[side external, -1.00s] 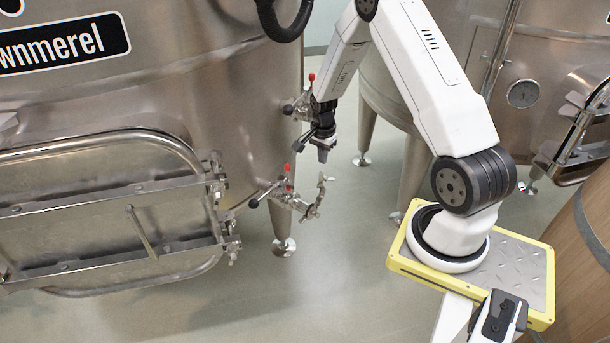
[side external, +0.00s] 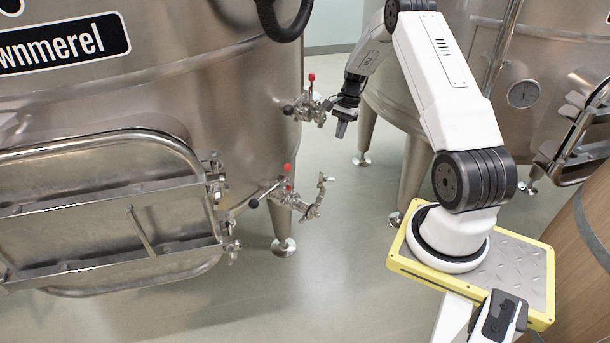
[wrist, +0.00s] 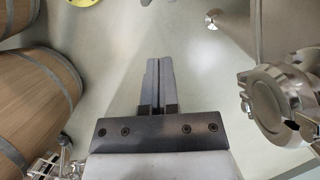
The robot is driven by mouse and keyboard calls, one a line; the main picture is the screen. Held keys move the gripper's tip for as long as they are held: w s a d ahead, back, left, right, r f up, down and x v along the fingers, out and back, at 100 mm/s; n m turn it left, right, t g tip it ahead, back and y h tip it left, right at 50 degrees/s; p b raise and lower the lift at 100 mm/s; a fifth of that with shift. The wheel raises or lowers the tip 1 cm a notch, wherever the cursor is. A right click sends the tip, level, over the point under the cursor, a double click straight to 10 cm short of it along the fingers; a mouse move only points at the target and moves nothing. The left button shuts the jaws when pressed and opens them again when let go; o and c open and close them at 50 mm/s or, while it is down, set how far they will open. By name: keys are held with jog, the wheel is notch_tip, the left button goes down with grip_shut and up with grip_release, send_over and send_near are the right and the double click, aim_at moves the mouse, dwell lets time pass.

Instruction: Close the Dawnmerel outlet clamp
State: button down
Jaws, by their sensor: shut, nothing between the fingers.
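The Dawnmerel vat (side external: 230,120) fills the left of the side view, its name plate (side external: 65,43) partly cut off. Two outlets with red-topped valves stick out from its right side: an upper outlet (side external: 309,108) and a lower outlet (side external: 292,193). A metal clamp with a small upright screw end (side external: 321,187) hangs at the lower outlet's end; its exact state is too small to tell. My gripper (side external: 341,130) is just right of the upper outlet, pointing down, shut and empty. In the wrist view its fingers (wrist: 157,68) are together, left of a round steel fitting (wrist: 278,98).
A hinged vat door (side external: 110,215) stands left of the lower outlet. Another steel vat (side external: 535,60) is behind my arm. Wooden barrels (wrist: 35,85) show at left in the wrist view. The floor (side external: 330,260) below the outlets is clear.

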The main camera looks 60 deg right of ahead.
aim_at(322, 177)
jog(key=x, duration=0.3)
jog(key=a+x, duration=0.1)
jog(key=x, duration=0.6)
jog(key=shift+w+a+r, duration=0.15)
jog(key=shift+a, duration=0.25)
jog(key=shift+w+a+r, duration=0.1)
jog(key=shift+w+a, duration=0.05)
jog(key=shift+a, duration=0.9)
jog(key=shift+w+a+r+h, duration=0.1)
jog(key=shift+a+r+h, duration=0.1)
jog(key=shift+a+h, duration=0.45)
jog(key=a+f+h, duration=0.3)
jog(key=a+f, duration=0.2)
jog(key=a, duration=0.3)
jog(key=w+a+f+h, duration=0.1)
jog(key=a+f+h, duration=0.2)
jog(key=a+f, duration=0.3)
jog(key=shift+w+a+g, duration=0.35)
jog(key=shift+a+g, duration=0.05)
jog(key=shift+a, duration=0.6)
dwell(0.9)
